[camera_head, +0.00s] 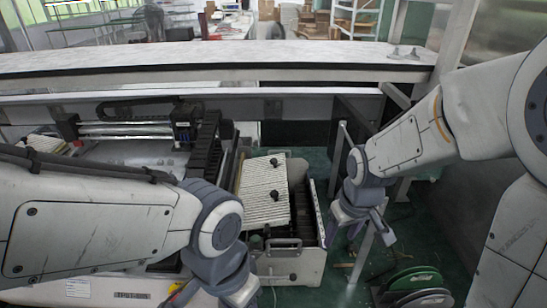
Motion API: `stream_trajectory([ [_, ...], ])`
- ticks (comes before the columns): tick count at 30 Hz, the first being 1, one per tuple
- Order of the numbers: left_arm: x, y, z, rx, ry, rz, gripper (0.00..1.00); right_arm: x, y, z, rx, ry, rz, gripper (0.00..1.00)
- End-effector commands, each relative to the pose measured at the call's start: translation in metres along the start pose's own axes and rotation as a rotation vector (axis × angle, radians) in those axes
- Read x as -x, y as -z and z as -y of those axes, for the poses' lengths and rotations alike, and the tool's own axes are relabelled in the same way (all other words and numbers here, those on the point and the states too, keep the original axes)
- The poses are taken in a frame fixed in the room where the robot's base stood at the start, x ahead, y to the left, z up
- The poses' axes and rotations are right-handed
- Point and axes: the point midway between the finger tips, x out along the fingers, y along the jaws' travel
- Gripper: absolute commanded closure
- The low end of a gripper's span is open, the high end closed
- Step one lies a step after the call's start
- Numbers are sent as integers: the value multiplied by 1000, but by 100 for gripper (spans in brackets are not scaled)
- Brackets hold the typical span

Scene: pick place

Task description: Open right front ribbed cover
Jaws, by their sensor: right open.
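The ribbed cover (264,196) is a pale, ridged panel with dark knobs. It lies tilted over the top of a box-like unit (296,266) in the middle of the view. My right gripper (359,236) points down to the right of this unit. Its fingers are apart with nothing between them, and it looks clear of the cover. My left wrist and the top of my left gripper (238,290) are at the bottom, left of the unit. The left fingertips are cut off by the lower edge.
A long pale beam (220,58) crosses behind the unit. A machine with rails (125,130) stands at the left. Green and black reels (414,283) lie at lower right. Open green floor (330,275) lies between unit and reels.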

Motion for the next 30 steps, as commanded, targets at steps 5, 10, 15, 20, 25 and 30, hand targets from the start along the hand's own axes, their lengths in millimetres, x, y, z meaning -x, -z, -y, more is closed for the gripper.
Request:
stream_trajectory([
  [5, 18, 1, -1, 0, 0, 0, 50, 25, 64, -1, 252, 10, 28, 40],
  [10, 17, 1, -1, 0, 0, 1, 50, 38, 117, 22, 561, 41, 66, 40],
  [15, 17, 1, -1, 0, 0, 0, 50, 58, 167, 58, 921, 86, 103, 40],
  [20, 17, 1, -1, 0, 0, 0, 50, 74, 192, 84, 1167, 124, 126, 40],
  [25, 17, 1, -1, 0, 0, 0, 50, 79, 199, 96, 1277, 143, 137, 40],
  [30, 19, 1, -1, 0, 0, 0, 50, 62, 195, 97, 1287, 147, 142, 40],
])
